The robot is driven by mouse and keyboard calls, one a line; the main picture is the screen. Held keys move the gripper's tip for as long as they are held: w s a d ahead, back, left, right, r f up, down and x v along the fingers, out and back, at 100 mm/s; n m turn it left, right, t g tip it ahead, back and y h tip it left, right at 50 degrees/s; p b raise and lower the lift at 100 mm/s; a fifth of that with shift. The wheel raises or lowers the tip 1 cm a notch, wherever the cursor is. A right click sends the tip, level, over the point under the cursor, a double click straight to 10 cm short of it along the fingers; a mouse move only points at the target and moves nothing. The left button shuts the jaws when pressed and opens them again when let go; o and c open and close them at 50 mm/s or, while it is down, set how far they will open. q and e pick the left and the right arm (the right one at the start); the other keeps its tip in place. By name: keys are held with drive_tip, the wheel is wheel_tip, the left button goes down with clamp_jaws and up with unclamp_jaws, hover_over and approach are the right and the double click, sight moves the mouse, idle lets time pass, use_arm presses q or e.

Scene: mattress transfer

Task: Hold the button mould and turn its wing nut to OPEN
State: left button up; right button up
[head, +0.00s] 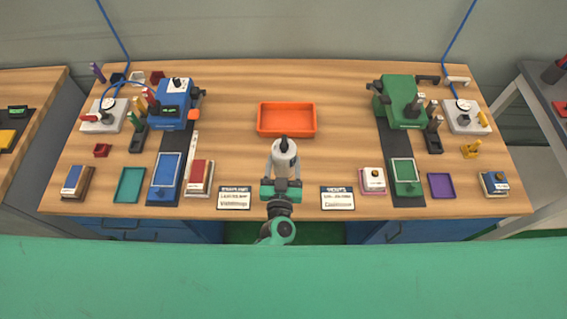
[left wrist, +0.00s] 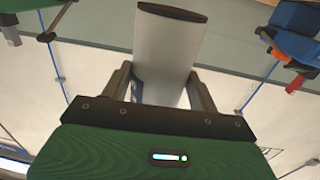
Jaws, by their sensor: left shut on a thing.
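My left gripper (head: 284,178) is above the front middle of the bench, between the two label cards. In the left wrist view my left gripper (left wrist: 160,92) is shut on a pale grey, smooth, long thing (left wrist: 168,45) with a dark oval end. The pale grey thing (head: 284,160) points toward the back of the bench in the head view. I cannot tell whether it is the button mould. No wing nut or OPEN mark can be made out. My right gripper is not in view.
An orange tray (head: 287,133) lies behind the gripper. A blue machine (head: 174,115) stands left and a green machine (head: 400,108) right. Two label cards (head: 234,203) (head: 337,203) lie at the front. A pink-based block (head: 373,188) sits right. Bench areas beside the orange tray are clear.

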sight(283, 176)
use_arm(q)
drive_tip(key=shift+f, duration=0.25)
drive_tip(key=shift+f+b, duration=0.65)
drive_tip(key=shift+f, duration=0.05)
drive_tip(key=shift+f, duration=0.35)
drive_tip(key=shift+f+b, duration=0.95)
drive_tip(key=shift+f, duration=0.1)
drive_tip(key=shift+f+b, duration=0.45)
drive_tip(key=shift+f, duration=0.2)
drive_tip(key=shift+f+b, duration=0.6)
drive_tip(key=shift+f, duration=0.25)
